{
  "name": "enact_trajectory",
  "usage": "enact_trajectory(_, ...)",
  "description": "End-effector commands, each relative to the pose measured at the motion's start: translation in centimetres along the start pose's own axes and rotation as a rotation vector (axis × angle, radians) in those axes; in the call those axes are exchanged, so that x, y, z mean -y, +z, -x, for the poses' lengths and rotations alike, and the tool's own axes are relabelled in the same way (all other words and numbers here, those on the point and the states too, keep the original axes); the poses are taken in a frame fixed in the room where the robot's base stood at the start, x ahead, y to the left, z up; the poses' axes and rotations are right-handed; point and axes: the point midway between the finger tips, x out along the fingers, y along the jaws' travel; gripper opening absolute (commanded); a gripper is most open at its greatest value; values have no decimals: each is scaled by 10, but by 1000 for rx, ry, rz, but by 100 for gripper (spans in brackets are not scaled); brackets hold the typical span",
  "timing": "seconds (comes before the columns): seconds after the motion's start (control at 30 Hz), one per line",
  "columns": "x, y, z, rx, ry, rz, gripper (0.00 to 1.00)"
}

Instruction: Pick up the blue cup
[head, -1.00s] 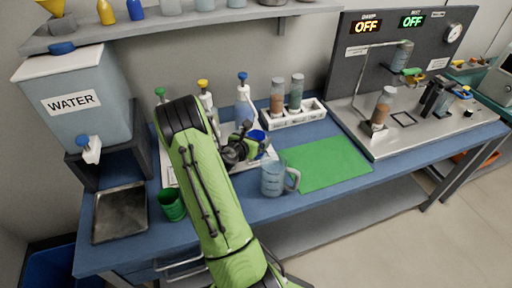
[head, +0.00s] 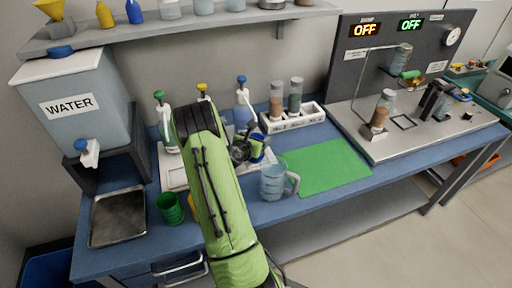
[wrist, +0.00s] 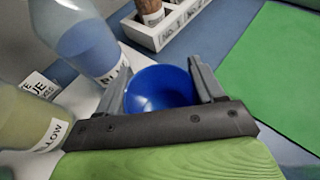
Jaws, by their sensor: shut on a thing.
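The blue cup (wrist: 158,92) is between the two grey fingers of my gripper (wrist: 158,78) in the wrist view, its open mouth facing the camera. The fingers press on its opposite sides, and it looks empty. In the head view my gripper (head: 242,150) is beyond my green arm, with the blue cup (head: 257,149) at its right side. The cup is near the back middle of the bench, in front of the blue-capped bottle. My arm hides part of the area around it, and I cannot tell its exact height above the surface.
A clear measuring jug (head: 273,182) stands close in front of the cup, left of a green mat (head: 325,165). A green cup (head: 170,208) stands left of my arm. Capped bottles (head: 243,103) and a white vial rack (head: 292,117) are behind. The mat is clear.

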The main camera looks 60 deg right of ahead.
Motion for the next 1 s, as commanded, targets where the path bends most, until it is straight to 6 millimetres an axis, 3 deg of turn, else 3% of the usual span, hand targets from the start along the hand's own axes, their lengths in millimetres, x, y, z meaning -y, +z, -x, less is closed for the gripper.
enact_trajectory(0.27, 0, 7, 3, 2, 0, 0, 26)
enact_trajectory(0.6, 0, 37, 15, 3, 1, -1, 26)
enact_trajectory(1.0, -1, 12, 62, -1, 3, 4, 26)
